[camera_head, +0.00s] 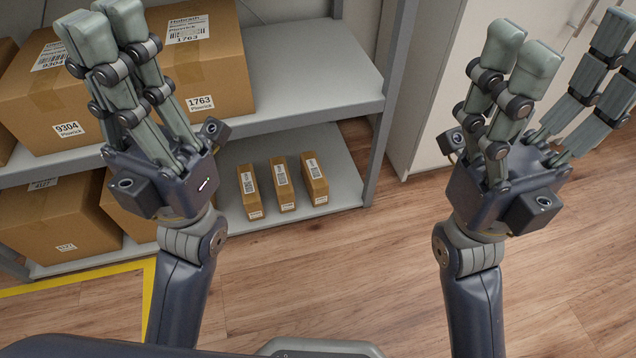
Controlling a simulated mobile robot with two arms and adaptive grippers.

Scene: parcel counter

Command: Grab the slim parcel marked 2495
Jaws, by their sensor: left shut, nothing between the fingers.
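Three slim brown parcels stand side by side on the lower shelf: a left one (249,202), a middle one (284,195) and a right one (317,188). Each has a white label on top and a small one on its front end. The numbers are too small to read, so I cannot tell which is 2495. My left gripper (107,28) is raised in front of the shelf's large boxes, its fingers together and empty. My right gripper (566,48) is raised at the right, fingers spread and empty, well apart from the parcels.
Large boxes marked 1763 (228,62) and 9304 (85,95) stand on the upper shelf (305,65), which overhangs the lower shelf (345,185). More large boxes (75,210) fill the lower left. A shelf post (388,110) stands right of the parcels. The wooden floor (340,270) in front is clear.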

